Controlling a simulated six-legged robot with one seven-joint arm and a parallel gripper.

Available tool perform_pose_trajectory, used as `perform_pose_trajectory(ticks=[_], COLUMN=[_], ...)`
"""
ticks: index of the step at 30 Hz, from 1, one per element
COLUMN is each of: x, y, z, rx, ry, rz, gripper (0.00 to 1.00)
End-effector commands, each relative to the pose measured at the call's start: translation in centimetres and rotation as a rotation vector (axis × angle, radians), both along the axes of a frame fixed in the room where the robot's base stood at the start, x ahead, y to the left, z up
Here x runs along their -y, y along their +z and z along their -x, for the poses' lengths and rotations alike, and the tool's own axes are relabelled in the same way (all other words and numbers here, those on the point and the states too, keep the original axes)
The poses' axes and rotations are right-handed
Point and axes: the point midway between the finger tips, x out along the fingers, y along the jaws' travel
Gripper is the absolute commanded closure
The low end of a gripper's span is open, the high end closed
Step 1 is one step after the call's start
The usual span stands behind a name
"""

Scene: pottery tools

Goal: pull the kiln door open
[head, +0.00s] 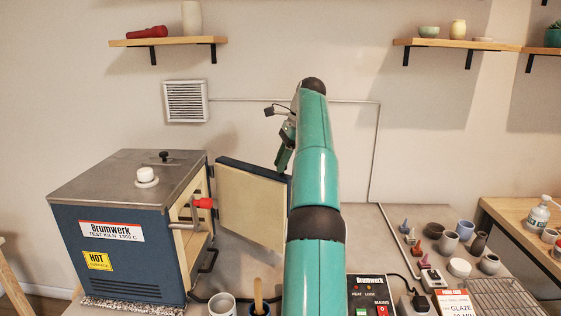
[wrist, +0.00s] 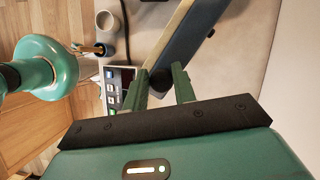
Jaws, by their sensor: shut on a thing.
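The blue kiln (head: 120,240) with a steel top stands at the left in the head view. Its door (head: 250,200) stands swung open, with the cream inner face showing and a gap between it and the body. The door also shows in the wrist view (wrist: 188,38) as a slab with a blue face and a cream side. My gripper (head: 284,155) is at the door's far right edge, partly hidden by my arm.
A control box (head: 368,296), a cup (head: 222,304) and a pot with a wooden tool (head: 259,309) stand at the front. Several small pots and a wire rack (head: 497,294) are at the right.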

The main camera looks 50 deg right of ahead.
Motion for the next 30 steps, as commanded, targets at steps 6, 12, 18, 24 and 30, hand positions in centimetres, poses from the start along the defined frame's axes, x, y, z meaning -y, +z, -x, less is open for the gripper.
perform_pose_trajectory(ticks=[6, 12, 18, 24, 30], x=[0.32, 0.4, 0.36, 0.3, -0.53], y=[-0.09, -0.07, -0.04, -0.02, 0.01], z=[0.24, 0.39, 0.37, 0.33, -0.18], rx=[-0.005, -0.007, -0.007, -0.008, -0.018], ry=[-0.005, -0.008, -0.007, -0.007, -0.012], rz=[0.0, 0.0, 0.001, 0.001, 0.004], gripper=[1.0, 0.52, 0.52, 0.52, 0.52])
